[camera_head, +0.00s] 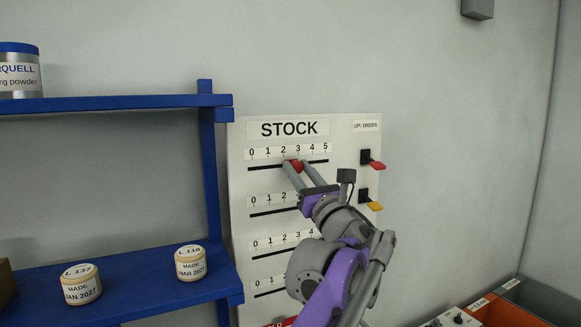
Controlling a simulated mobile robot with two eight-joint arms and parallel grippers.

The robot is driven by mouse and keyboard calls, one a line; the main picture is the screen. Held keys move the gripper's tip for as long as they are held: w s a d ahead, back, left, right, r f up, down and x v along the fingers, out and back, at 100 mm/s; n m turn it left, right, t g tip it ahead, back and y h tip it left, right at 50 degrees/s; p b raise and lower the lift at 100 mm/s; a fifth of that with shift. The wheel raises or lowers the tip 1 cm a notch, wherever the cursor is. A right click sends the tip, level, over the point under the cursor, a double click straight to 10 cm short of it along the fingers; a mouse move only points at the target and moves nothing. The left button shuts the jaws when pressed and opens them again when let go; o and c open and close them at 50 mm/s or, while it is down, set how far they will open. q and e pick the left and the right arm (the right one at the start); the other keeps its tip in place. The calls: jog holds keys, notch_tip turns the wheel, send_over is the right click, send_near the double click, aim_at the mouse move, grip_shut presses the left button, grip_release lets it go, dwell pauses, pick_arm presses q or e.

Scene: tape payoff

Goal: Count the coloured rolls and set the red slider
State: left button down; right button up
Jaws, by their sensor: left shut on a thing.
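The white STOCK board (237,220) hangs on the wall with several slots under 0-to-5 scales. The red slider (297,165) is on the top slot, roughly under the 3. My left gripper (297,167) reaches up to it from below right, with its two grey fingers shut on the slider. My arm hides the right part of the lower slots, so any sliders there cannot be seen. No clearly coloured rolls show in this view. My right gripper is not in view.
A blue shelf (120,102) stands left of the board. Two pale labelled round pieces (82,284) (190,263) are on its lower level, a tin (19,72) above. Red (374,163) and yellow (371,203) levers are right of the slots. Bins (505,312) stand lower right.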

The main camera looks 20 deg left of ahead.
pick_arm(q)
jog(key=shift+s+a+f, duration=0.1)
jog(key=shift+s+a, duration=0.05)
jog(key=c, duration=0.9)
grip_release()
jog(key=shift+s+a, duration=0.6)
jog(key=shift+s, duration=0.1)
jog(key=shift+o, duration=1.8)
jog(key=shift+w+d, duration=0.15)
jog(key=shift+w, duration=0.1)
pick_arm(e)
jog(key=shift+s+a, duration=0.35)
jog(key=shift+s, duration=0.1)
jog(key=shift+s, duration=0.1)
pick_arm(q)
jog(key=shift+s+d, duration=0.2)
jog(key=shift+d, duration=0.05)
jog(key=b+v, duration=0.2)
jog(key=v, duration=0.8)
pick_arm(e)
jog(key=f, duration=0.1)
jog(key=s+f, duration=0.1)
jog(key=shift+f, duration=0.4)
